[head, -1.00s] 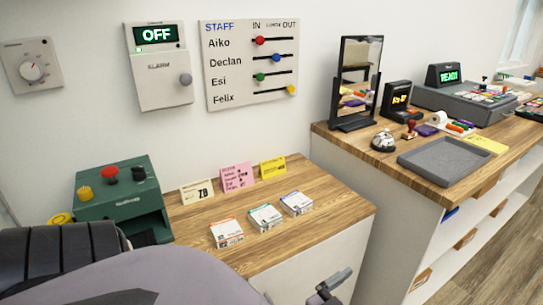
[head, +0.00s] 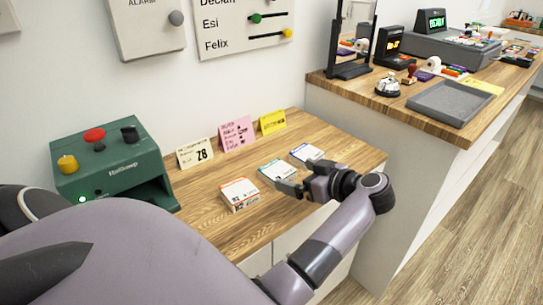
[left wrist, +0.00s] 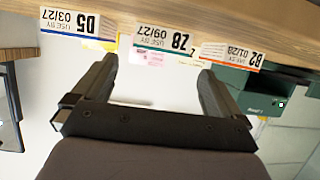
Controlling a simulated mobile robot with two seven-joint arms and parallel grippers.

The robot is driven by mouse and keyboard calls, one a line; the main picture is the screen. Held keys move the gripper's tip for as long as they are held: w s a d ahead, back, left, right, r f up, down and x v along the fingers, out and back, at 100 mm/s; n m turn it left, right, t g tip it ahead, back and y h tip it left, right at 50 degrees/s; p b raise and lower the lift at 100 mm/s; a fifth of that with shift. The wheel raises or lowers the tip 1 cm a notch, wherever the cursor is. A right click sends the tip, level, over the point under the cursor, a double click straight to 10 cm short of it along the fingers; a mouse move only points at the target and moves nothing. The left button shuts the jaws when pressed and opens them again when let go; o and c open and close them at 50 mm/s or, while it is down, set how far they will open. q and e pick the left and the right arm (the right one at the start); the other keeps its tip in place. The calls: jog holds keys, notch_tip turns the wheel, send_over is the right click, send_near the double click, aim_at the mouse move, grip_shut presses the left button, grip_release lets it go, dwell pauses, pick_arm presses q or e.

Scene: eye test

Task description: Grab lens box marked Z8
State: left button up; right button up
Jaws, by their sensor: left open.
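The lens box marked Z8 (head: 277,174) is white with a teal stripe and lies between two similar boxes on the small wooden desk. In the left wrist view, which is upside down, its label reads Z8 09/27 (left wrist: 166,36). The orange-striped box B2 (head: 239,194) lies on one side and the blue-striped box D5 (head: 307,153) on the other. My left gripper (head: 284,186) is open and empty at the near edge of the Z8 box. In the left wrist view the Z8 box shows between and just beyond the open fingertips (left wrist: 158,66). My right gripper is not in view.
A cream card marked Z8 (head: 195,154), a pink card (head: 237,134) and a yellow card (head: 272,121) stand behind the boxes. A green machine (head: 112,165) stands at the left. A higher counter (head: 455,127) with a grey tray (head: 452,103) is at the right.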

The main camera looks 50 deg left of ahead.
aim_at(280, 171)
pick_arm(q)
jog(key=shift+x, duration=3.45)
jog(key=c, duration=0.9)
